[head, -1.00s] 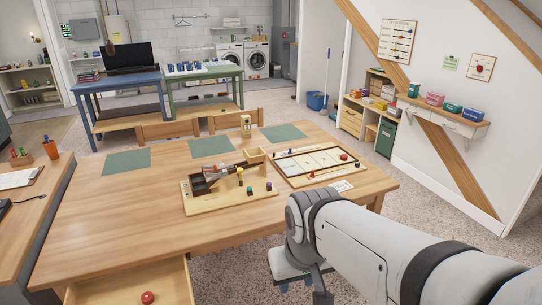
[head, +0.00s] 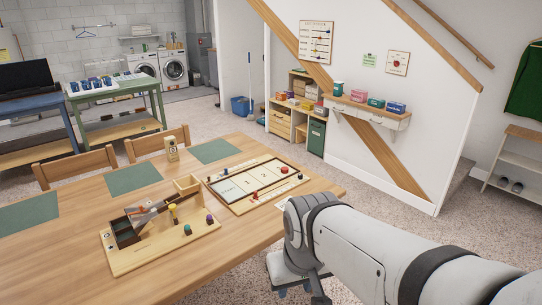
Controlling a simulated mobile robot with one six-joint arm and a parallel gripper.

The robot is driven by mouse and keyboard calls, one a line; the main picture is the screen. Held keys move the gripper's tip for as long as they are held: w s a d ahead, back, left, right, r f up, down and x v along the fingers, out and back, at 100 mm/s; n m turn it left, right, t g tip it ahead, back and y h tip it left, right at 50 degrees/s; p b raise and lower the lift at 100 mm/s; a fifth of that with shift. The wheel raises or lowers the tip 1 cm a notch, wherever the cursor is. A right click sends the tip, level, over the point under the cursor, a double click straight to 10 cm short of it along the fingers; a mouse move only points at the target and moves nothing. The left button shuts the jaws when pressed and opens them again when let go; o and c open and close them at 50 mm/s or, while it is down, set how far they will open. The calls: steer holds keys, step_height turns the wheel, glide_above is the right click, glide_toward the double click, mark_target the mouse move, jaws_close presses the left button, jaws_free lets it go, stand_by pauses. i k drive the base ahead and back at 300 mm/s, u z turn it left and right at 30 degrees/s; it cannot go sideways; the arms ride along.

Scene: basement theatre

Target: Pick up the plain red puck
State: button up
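A red puck (head: 284,170) lies on the shuffle-style game board (head: 232,206) near its right end, on the wooden table. A smaller red piece (head: 254,196) sits at the board's near edge. Both are too small to tell whether they are plain or marked. My gripper (head: 291,288) hangs at the end of my arm, low in the picture, in front of the table's near right side and apart from the board. Its fingers are mostly hidden by the wrist, so its opening does not show.
A wooden tray game (head: 150,258) with coloured pegs stands left of the board. Chairs (head: 158,142) stand behind the table. Carpet is open to the right, before a wall shelf (head: 372,110).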

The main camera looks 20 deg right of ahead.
mark_target(285, 171)
steer(key=z, duration=0.75)
steer(key=i, duration=2.2)
steer(key=z, duration=0.05)
